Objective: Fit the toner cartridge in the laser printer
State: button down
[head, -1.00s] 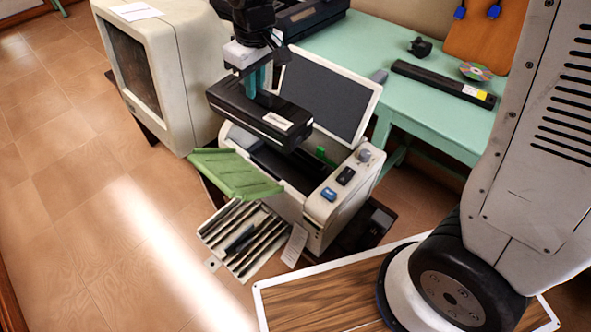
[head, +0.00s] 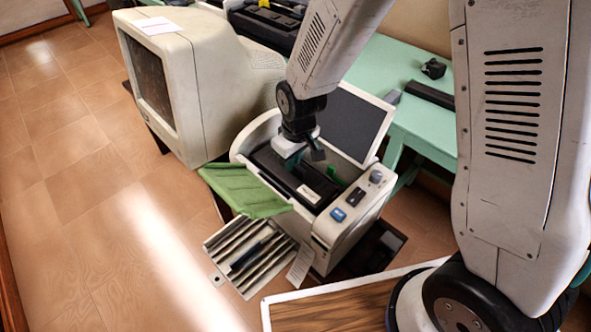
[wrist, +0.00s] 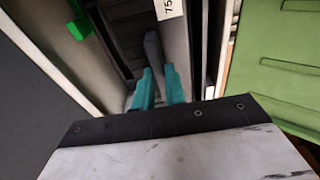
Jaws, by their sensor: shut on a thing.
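The laser printer (head: 322,236) is cream, with its dark-lined lid (head: 352,122) raised and a green flap (head: 243,190) folded out in front. The black toner cartridge (head: 284,177), with a white label, sits down in the printer's open bay. My gripper (wrist: 157,82) is shut on the cartridge's grey raised grip, which shows between the teal fingers in the wrist view. The label of the cartridge (wrist: 168,8) also shows there. In the head view my wrist hides the fingers and part of the cartridge. I cannot tell whether it is fully seated.
A green tab (wrist: 82,27) stands beside the bay. A beige monitor (head: 188,90) stands left of the printer. A slotted tray (head: 243,282) lies below the flap. A green table (head: 400,68) behind holds a long black unit (head: 430,95) and a small black item (head: 433,68).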

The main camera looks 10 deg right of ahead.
aim_at(293, 172)
jog(key=shift+f, duration=2.05)
jog(key=shift+f, duration=0.25)
jog(key=c, duration=1.5)
grip_release()
jog(key=shift+o, duration=0.2)
jog(key=r, duration=0.4)
jog(key=s+r, duration=0.1)
jog(key=r, duration=0.3)
jog(key=d+r, duration=0.1)
jog(key=r, duration=0.3)
jog(key=shift+s+r, duration=0.15)
jog(key=shift+r, duration=0.2)
jog(key=s+d+r+m, duration=0.3)
jog(key=s+d+r, duration=0.45)
jog(key=r, duration=0.35)
jog(key=s+d+r+m, duration=0.2)
jog(key=s+d+r, duration=0.1)
jog(key=s, duration=0.4)
jog(key=s+d+r+m, duration=0.1)
jog(key=s+d+r, duration=0.3)
jog(key=s, duration=0.4)
jog(key=shift+d+r+m+h, duration=0.2)
jog(key=shift+d+m+h, duration=0.2)
jog(key=shift+d, duration=0.35)
